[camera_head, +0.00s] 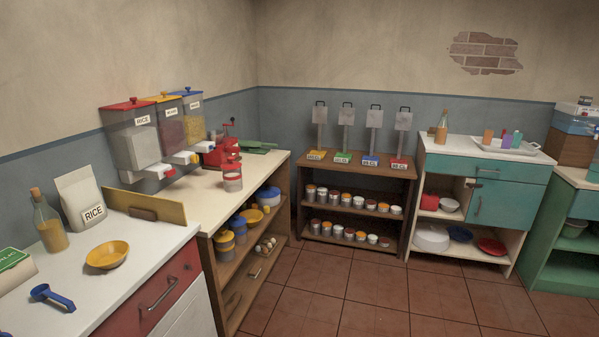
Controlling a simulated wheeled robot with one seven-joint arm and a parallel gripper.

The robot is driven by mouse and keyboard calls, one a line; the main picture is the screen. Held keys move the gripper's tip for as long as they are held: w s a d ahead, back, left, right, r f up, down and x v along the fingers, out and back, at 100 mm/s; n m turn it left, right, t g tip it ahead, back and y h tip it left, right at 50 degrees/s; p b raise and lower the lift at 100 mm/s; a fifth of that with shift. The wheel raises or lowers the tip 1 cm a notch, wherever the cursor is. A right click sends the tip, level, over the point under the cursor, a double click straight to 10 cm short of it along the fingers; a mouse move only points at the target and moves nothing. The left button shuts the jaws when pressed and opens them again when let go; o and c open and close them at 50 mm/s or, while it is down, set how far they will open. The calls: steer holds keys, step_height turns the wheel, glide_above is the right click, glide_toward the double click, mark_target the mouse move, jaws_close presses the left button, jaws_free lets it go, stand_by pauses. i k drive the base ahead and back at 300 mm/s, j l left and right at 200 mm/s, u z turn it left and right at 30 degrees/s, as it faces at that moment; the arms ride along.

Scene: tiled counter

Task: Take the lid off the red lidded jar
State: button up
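A squat red container (429,202) sits on the upper open shelf of the teal cabinet, too small to make out a lid. Low shelves under the counter hold containers with yellow (237,221) and blue (268,193) tops. My gripper is not in view.
Wall dispensers (135,135) hang above the left counter. A rice bag (82,198), a bottle (49,222), a yellow bowl (108,254) and a blue scoop (52,297) stand nearer. A brown shelf unit (356,166) holds several small jars. The tiled floor (400,295) is clear.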

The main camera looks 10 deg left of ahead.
mark_target(230, 165)
steer(key=i+u, duration=0.1)
steer(key=i, duration=0.5)
steer(key=i+l, duration=0.1)
steer(key=i, duration=0.5)
steer(key=i+l+u, duration=0.15)
steer(key=i, duration=0.45)
steer(key=i+l+u, duration=0.1)
steer(key=i+u, duration=0.4)
steer(key=i+l+u, duration=0.25)
steer(key=u, duration=0.2)
steer(key=i+l+u, duration=0.3)
steer(key=u, duration=0.2)
steer(key=i+l+u, duration=0.2)
steer(key=l+u, duration=0.25)
steer(key=l, duration=0.15)
steer(key=i+l+u, duration=0.15)
steer(key=l+u, duration=0.3)
steer(key=l, duration=0.25)
steer(key=l+u, duration=0.45)
steer(key=l, duration=0.3)
